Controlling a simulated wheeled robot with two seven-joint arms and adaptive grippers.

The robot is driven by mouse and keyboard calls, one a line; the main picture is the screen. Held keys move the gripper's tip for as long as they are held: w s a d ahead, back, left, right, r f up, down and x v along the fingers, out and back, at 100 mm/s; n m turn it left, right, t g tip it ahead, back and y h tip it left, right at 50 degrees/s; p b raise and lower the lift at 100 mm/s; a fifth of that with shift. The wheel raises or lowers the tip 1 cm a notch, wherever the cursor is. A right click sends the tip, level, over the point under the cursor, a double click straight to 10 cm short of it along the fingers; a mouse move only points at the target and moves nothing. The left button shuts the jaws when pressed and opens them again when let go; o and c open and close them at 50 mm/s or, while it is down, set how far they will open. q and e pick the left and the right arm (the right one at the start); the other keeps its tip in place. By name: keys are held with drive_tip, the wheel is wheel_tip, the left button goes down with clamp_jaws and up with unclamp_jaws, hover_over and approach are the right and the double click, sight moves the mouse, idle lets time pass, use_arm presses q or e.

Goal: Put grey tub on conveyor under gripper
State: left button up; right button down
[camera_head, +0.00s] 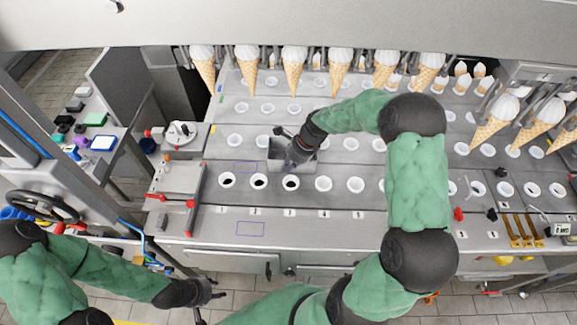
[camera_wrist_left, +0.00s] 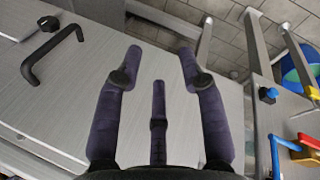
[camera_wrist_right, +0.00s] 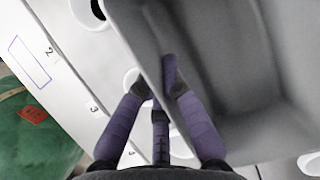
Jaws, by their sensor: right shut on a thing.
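The grey tub (camera_head: 276,160) is over the conveyor (camera_head: 215,150), just behind the front row of cups and right of a purple-outlined rectangle (camera_head: 246,168). My right gripper (camera_head: 297,152) is shut on the tub's wall; the right wrist view shows the fingers (camera_wrist_right: 158,85) at the edge of the empty-looking tub (camera_wrist_right: 225,50). Whether the tub touches the conveyor I cannot tell. My left gripper (camera_head: 210,291) is open and empty in front of the machine's front panel; its spread fingers (camera_wrist_left: 160,70) show in the left wrist view. Overhead grippers (camera_head: 238,52) hold white-topped cones (camera_head: 246,68).
White cups (camera_head: 323,184) sit in rows of the conveyor, some with dark contents. A second purple outline (camera_head: 250,229) marks the front ledge. A red-handled fixture (camera_head: 192,204) stands left. My right arm crosses the conveyor's middle.

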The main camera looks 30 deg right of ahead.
drive_tip(key=shift+f, duration=0.1)
drive_tip(key=c, duration=1.4)
unclamp_jaws()
drive_tip(key=p+v, duration=0.1)
drive_tip(key=v, duration=1.1)
drive_tip(key=shift+p, duration=0.35)
